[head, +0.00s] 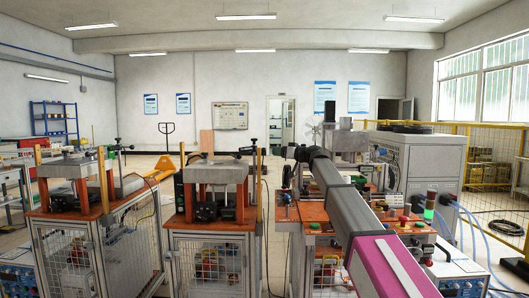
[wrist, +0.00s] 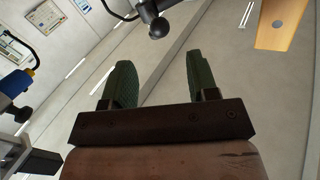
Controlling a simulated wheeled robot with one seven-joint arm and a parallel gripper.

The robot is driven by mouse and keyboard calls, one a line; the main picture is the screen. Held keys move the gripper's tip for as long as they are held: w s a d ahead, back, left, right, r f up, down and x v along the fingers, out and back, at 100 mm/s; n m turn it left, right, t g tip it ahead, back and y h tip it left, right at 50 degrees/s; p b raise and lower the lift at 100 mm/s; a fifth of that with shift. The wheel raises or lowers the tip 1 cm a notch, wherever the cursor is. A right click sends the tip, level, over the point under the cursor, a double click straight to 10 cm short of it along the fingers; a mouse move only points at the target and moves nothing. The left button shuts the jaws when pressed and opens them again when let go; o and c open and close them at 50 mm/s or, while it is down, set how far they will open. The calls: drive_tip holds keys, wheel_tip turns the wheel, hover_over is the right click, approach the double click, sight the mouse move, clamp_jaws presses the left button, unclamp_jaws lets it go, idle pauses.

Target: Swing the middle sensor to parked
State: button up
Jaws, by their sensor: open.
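My arm reaches from the lower right of the head view to the right-hand machine, and its dark far end (head: 298,153) is small there. In the wrist view my gripper (wrist: 158,88) has two green ribbed fingers standing wide apart with nothing between them. A dark rounded head on a jointed rod (wrist: 157,27) is beyond the fingertips at the top, apart from them. A blue and yellow fitting with a black cable (wrist: 17,82) is at the left edge. I cannot tell which of these parts, if any, is the middle sensor.
A middle machine (head: 212,219) and a left machine (head: 80,200) stand on caged frames with orange tops. The right machine's orange top (head: 315,226) is partly behind my arm. A grey cabinet (head: 430,165) and yellow fence (head: 488,148) are at right.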

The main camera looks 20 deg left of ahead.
sight(264, 149)
drive_tip(key=x, duration=0.9)
drive_tip(key=shift+w+a, duration=0.15)
drive_tip(key=shift+a, duration=0.1)
clamp_jaws()
